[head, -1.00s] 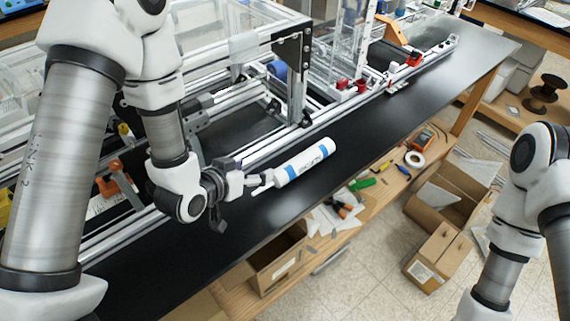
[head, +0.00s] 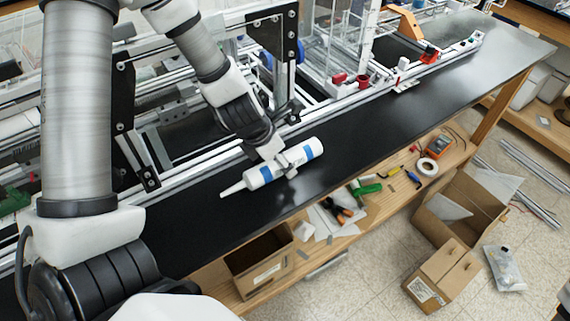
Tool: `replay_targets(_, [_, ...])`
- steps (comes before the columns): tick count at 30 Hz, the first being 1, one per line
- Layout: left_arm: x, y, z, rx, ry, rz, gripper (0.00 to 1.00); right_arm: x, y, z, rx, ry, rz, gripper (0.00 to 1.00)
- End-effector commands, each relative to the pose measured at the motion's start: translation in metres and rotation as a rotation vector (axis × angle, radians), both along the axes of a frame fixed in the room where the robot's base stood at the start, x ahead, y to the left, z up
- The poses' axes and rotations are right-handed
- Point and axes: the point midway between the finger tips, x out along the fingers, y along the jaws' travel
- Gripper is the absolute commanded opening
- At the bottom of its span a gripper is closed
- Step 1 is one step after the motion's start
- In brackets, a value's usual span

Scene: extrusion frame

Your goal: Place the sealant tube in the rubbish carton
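The sealant tube (head: 307,150) is white with blue bands. It lies slanted on the black bench top, its thin nozzle toward the lower left. My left gripper (head: 288,170) is at the middle of the tube, its fingers over and around the body. I cannot tell whether they press on it. An open, empty-looking carton (head: 257,275) stands on the wooden shelf below the bench edge. A larger open carton (head: 493,188) with pale scraps and a smaller carton (head: 428,290) stand on the floor. No label tells me which is the rubbish carton. My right gripper is out of view.
The aluminium extrusion frame (head: 190,168) runs along the bench behind the tube. The black bench top (head: 400,120) is clear to the right. Pliers (head: 338,208), a green tool (head: 366,189), tape (head: 427,167) and a meter (head: 437,146) lie on the shelf.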

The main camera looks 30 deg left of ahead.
Motion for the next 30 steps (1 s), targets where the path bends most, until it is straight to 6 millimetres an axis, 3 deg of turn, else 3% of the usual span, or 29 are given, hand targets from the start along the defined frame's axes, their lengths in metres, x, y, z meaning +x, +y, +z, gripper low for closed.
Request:
replay_targets(1, [0.003, -0.001, -0.016, 0.002, 0.000, -0.002, 0.75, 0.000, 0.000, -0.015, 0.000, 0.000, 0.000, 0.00])
replay_targets(2, [0.004, -0.002, -0.018, 0.002, 0.001, -0.003, 0.75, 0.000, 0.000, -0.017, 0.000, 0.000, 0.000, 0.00])
replay_targets(9, [0.006, -0.002, -0.015, 0.001, 0.001, -0.002, 0.75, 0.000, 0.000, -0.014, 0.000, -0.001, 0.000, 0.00])
replay_targets(11, [0.006, -0.002, -0.016, 0.001, 0.001, -0.002, 0.58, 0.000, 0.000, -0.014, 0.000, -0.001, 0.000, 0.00])
replay_targets(15, [0.006, -0.002, -0.016, 0.001, 0.001, -0.002, 0.08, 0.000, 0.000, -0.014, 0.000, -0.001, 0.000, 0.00])
replay_targets(16, [0.006, -0.002, -0.016, 0.001, 0.001, -0.002, 0.00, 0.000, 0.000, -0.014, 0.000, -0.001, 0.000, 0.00])
replay_targets(25, [0.006, -0.002, -0.015, 0.002, 0.000, -0.001, 0.00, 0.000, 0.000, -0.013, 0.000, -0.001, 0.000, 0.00])
replay_targets(30, [0.007, -0.001, -0.003, 0.002, -0.001, -0.002, 0.00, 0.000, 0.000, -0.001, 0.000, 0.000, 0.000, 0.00])
